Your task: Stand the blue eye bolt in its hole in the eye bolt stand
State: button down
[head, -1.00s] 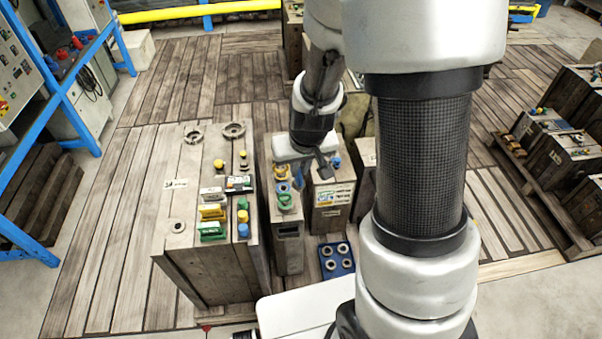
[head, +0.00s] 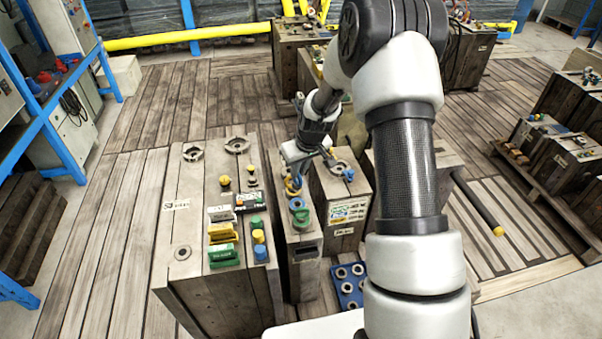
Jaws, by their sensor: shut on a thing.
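My gripper (head: 297,171) points down over the far end of a narrow wooden box. It is shut on a small blue piece (head: 298,181), which I take as the blue eye bolt; its shape is mostly hidden by the fingers. Just below are a yellow ring (head: 290,189), a blue ring (head: 297,204) and a green ring (head: 301,218) in a row on the narrow box (head: 303,270), which looks like the eye bolt stand. I cannot make out its holes, or whether the held piece touches the box.
A wide wooden box (head: 185,225) with coloured blocks and knobs stands close on the left. Another box (head: 345,232) with a ring and blue knob on top is close on the right. A blue block with several grey rings (head: 350,298) lies low in front.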

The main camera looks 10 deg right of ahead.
aim_at(299, 187)
jog(key=shift+x, duration=1)
jog(key=shift+d+f+b, duration=0.15)
jog(key=shift+f+b, duration=1.25)
jog(key=shift+f, duration=0.9)
jog(key=shift+f+b, duration=0.6)
jog(key=shift+b, duration=0.05)
jog(key=shift+f+b, duration=0.35)
jog(key=shift+f+b, duration=0.45)
jog(key=shift+f, duration=0.05)
jog(key=c, duration=1.7)
grip_release()
